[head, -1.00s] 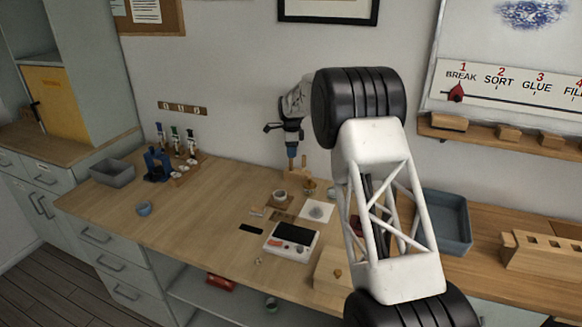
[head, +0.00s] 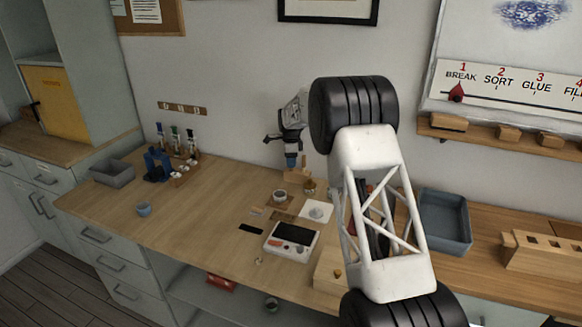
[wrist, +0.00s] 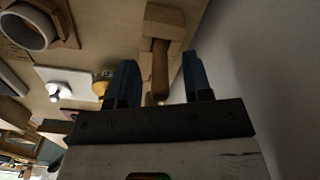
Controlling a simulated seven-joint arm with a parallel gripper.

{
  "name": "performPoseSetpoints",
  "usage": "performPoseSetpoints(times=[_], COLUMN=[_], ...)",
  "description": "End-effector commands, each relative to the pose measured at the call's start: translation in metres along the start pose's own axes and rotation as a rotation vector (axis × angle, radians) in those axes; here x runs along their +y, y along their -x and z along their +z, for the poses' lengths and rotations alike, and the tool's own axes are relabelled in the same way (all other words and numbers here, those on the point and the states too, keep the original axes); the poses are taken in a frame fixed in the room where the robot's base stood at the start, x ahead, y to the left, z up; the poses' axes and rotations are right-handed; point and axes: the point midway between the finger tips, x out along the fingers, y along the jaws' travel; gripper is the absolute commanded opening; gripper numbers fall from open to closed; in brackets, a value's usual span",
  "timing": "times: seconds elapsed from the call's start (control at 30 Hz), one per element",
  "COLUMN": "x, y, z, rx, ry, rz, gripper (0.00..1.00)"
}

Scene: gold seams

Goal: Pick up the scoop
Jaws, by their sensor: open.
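My gripper (head: 291,163) hangs low over the back of the workbench by the wall, pointing down. In the wrist view its two blue fingers (wrist: 160,62) are apart. A slim brown wooden handle (wrist: 160,72), which looks like the scoop's, lies in the gap between them and touches neither as far as I can see. It runs to a pale wooden block (wrist: 164,20), which also shows just below the gripper in the head view (head: 298,176). The scoop's bowl cannot be made out.
A small brass-coloured item (head: 309,187) stands close beside the gripper. A round cup (head: 279,196) on a wooden holder, a white pad (head: 316,210) and a scale (head: 291,238) are in front. A grey bin (head: 445,222) is at right. The bench's left middle is mostly clear.

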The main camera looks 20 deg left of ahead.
Motion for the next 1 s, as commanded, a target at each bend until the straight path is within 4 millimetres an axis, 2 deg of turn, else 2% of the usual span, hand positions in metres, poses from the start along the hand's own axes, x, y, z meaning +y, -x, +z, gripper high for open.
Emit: performPoseSetpoints(times=[0.2,0.73,1.0], x=[0.0,0.0001,0.0001], y=[-0.0135,-0.0134,-0.0134], z=[-0.0002,-0.0002,-0.0002], rx=[0.0,0.0,0.0], ry=[0.0,0.0,0.0], rz=[0.0,0.0,0.0], gripper=[0.46,0.46,0.04])
